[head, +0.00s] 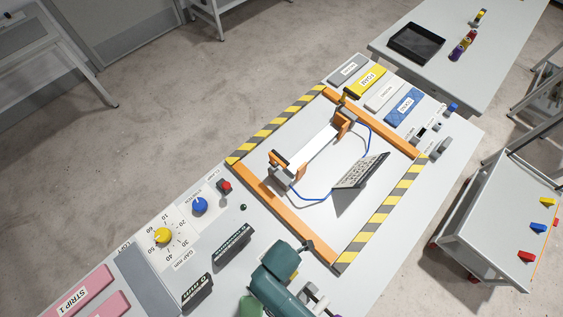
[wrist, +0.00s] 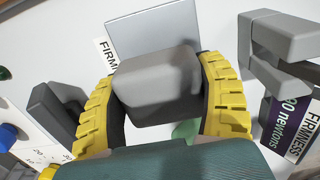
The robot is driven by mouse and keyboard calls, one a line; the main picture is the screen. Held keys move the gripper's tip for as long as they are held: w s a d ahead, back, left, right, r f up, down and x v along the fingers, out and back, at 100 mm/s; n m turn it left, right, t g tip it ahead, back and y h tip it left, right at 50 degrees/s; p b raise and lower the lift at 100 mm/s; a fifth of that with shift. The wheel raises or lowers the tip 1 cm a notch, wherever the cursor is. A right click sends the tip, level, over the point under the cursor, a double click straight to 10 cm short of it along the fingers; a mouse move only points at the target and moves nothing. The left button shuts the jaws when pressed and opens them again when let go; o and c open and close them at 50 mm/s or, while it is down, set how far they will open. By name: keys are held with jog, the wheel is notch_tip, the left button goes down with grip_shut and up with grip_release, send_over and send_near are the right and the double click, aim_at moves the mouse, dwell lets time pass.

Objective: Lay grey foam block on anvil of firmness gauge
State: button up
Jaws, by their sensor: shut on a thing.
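The grey foam block (wrist: 157,85) is held between the yellow ribbed fingers of my gripper (wrist: 160,78) in the wrist view. My gripper is shut on its two sides. A flat light-grey square plate (wrist: 155,28) lies just beyond and below the block, beside a label reading "FIRM"; I cannot tell for sure that it is the anvil. The purple readout of the firmness gauge (wrist: 280,118) stands at the right, showing part of a number and "newtons". The block appears apart from the plate. In the head view my teal arm covers this area.
Grey fixtures stand close at left (wrist: 52,115) and right (wrist: 285,40) of my fingers in the wrist view. In the head view an orange-railed frame (head: 268,202), a tilted panel (head: 361,170) and dial knobs (head: 163,236) share the bench. Pink strips (head: 85,295) lie lower left.

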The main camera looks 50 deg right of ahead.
jog(key=shift+f, duration=1.85)
jog(key=o, duration=0.8)
jog(key=shift+f, duration=0.1)
jog(key=shift+c, duration=0.2)
notch_tip(320, 180, up, 12)
jog(key=shift+r+p, duration=0.15)
jog(key=shift+p, duration=0.4)
jog(key=w+r+m+t, duration=0.8)
jog(key=w+r+t, duration=0.3)
jog(key=w+r, duration=1.15)
jog(key=s+r+m+t, duration=0.2)
jog(key=r+m+t, duration=0.2)
jog(key=r, duration=1.3)
jog(key=s+r+m+t, duration=0.2)
jog(key=r+m+t, duration=0.3)
jog(key=r, duration=1.2)
jog(key=shift+s+a+t, duration=0.35)
jog(key=shift+a+t, duration=0.05)
jog(key=shift+t, duration=0.7)
